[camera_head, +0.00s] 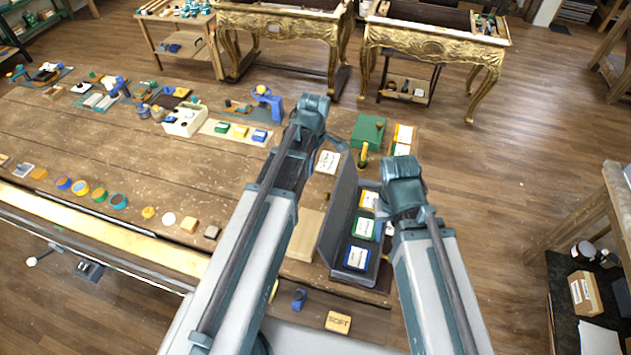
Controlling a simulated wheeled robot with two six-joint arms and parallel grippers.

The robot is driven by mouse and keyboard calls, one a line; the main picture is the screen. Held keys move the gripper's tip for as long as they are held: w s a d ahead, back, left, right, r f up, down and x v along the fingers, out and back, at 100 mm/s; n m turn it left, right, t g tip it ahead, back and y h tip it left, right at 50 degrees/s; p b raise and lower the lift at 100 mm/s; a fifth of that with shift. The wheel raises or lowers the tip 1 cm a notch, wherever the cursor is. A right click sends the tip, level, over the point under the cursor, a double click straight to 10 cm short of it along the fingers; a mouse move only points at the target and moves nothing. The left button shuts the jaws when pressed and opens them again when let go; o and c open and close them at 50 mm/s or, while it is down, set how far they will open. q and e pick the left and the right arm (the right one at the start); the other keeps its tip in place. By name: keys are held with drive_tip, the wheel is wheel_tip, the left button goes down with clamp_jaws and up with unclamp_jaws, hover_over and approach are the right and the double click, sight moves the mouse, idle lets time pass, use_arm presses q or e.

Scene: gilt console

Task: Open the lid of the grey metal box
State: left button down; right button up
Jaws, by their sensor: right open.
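The grey metal box (383,279) stands near the right end of the wooden table. Its dark grey lid (337,222) is raised and stands steeply along the box's left side. Yellow, green and blue labelled blocks show inside. My right arm reaches over the box's right side. My right gripper (388,228) shows only in small part below that arm, by the box's right edge, and is open. I cannot tell whether it touches the box. My left arm extends past the lid's left side; its gripper is hidden.
A green box (368,131) stands beyond the grey box, with labelled cards (402,140) beside it. A wooden block (305,236) lies left of the lid. A small blue object (299,298) and a stamped wooden block (338,322) lie nearer me. The table's middle left is largely clear.

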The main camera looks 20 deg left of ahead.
sight(335, 205)
use_arm(q)
wheel_tip(335, 205, down, 10)
drive_tip(key=b, duration=1)
drive_tip(key=d, duration=0.1)
drive_tip(key=d+r, duration=0.1)
drive_tip(key=d+p, duration=0.1)
drive_tip(key=shift+s+d+r, duration=0.15)
drive_tip(key=shift+s+d, duration=0.1)
drive_tip(key=shift+d, duration=0.05)
